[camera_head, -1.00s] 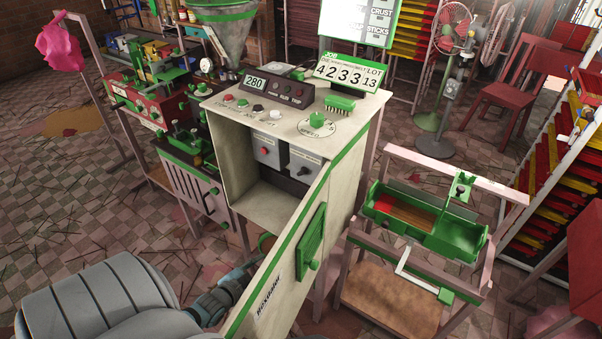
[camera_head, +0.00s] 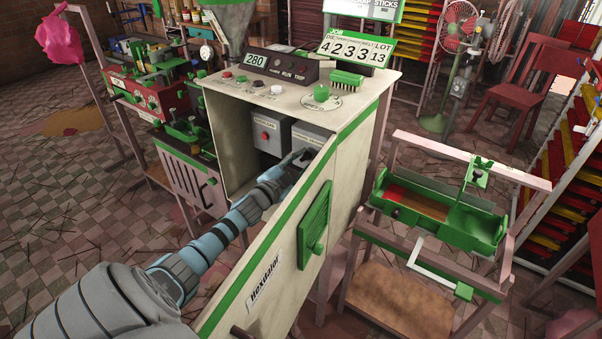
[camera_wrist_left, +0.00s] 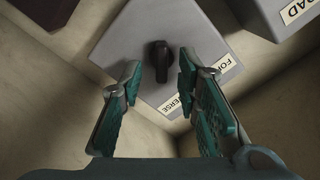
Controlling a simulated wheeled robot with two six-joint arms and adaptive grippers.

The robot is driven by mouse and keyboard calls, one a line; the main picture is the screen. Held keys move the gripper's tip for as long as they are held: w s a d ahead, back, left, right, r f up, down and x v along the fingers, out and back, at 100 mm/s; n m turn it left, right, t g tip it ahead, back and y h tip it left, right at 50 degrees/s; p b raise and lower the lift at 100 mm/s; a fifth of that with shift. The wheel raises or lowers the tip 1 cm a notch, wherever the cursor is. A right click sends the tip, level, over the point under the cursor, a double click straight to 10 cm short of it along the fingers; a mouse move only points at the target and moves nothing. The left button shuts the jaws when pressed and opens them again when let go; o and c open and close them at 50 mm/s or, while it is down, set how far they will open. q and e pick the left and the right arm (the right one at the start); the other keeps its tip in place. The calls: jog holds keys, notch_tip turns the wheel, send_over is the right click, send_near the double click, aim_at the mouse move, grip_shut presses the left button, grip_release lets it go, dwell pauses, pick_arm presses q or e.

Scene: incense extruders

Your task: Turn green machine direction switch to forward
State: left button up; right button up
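The cream and green machine (camera_head: 240,120) has an open bay in its front. Inside the bay is a grey direction switch box (camera_head: 315,133). In the left wrist view the box (camera_wrist_left: 125,45) carries a black knob (camera_wrist_left: 160,58) and partly hidden labels reading "FOR" and "VERSE". My left gripper (camera_head: 300,160) reaches into the bay in front of the box, partly hidden by the machine's side panel. In the left wrist view its teal fingers (camera_wrist_left: 161,78) are apart, one to each side below the knob. I cannot tell whether they touch it. My right gripper is not in view.
A second grey box with a red button (camera_head: 265,137) sits beside the switch box. The side panel (camera_head: 275,275) and bay walls closely bound my arm. The top panel (camera_head: 300,98) holds buttons, a display and a green knob. A green tray stand (camera_head: 440,235) is at right.

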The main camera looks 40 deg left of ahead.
pick_arm(q)
jog(key=shift+r, duration=0.1)
grip_shut()
jog(key=shift+p, duration=0.35)
jog(key=n+p, duration=0.2)
jog(key=shift+a+r+n, duration=0.1)
jog(key=shift+r+n, duration=0.05)
jog(key=shift+n, duration=0.25)
jog(key=n+p, duration=0.1)
jog(key=n, duration=0.2)
jog(key=shift+a+n+p, duration=0.1)
jog(key=shift+n+p, duration=0.2)
jog(key=shift+p, duration=0.1)
jog(key=n+p, duration=0.1)
jog(key=n, duration=0.4)
jog(key=shift+a, duration=0.15)
jog(key=n, duration=0.3)
jog(key=n+p, duration=0.1)
jog(key=n, duration=0.2)
jog(key=shift+a+f+n, duration=0.15)
jog(key=shift+f+n, duration=0.05)
jog(key=shift+n, duration=0.1)
